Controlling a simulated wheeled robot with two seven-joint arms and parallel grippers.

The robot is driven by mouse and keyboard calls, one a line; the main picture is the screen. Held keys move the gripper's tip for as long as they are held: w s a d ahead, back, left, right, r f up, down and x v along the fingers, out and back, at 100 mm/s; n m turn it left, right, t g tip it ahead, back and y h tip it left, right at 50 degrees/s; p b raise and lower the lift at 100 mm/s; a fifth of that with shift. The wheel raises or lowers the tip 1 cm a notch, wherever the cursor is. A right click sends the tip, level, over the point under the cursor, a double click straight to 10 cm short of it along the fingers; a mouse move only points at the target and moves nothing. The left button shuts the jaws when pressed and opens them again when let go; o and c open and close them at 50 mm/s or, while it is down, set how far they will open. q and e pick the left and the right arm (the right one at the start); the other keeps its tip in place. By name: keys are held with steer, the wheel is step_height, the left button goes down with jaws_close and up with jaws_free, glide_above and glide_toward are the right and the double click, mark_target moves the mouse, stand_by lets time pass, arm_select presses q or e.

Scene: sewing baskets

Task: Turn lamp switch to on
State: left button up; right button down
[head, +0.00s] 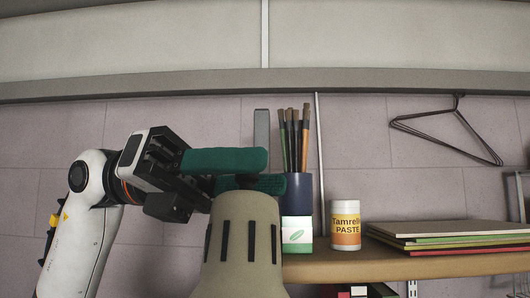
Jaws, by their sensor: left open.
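The lamp (240,245) has a beige shade with dark slots and stands in the lower middle of the head view. Its narrow top reaches up to my left gripper (272,172). The gripper comes in from the left with its two green fingers pointing right, one above the other, apart. A small dark piece (243,181) shows at the top of the shade, between and partly behind the fingers. I cannot tell for sure that it is the switch, nor whether the fingers touch it. My right gripper is out of view.
A wooden shelf (400,266) runs to the right of the lamp. On it stand a dark blue cup (298,205) of brushes, a paste jar (346,226) and a stack of boards (455,236). A wire hanger (450,140) hangs on the wall.

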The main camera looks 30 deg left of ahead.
arm_select(q)
steer(key=shift+x, duration=0.95)
steer(key=shift+c, duration=0.2)
steer(key=shift+a, duration=0.1)
jaws_close()
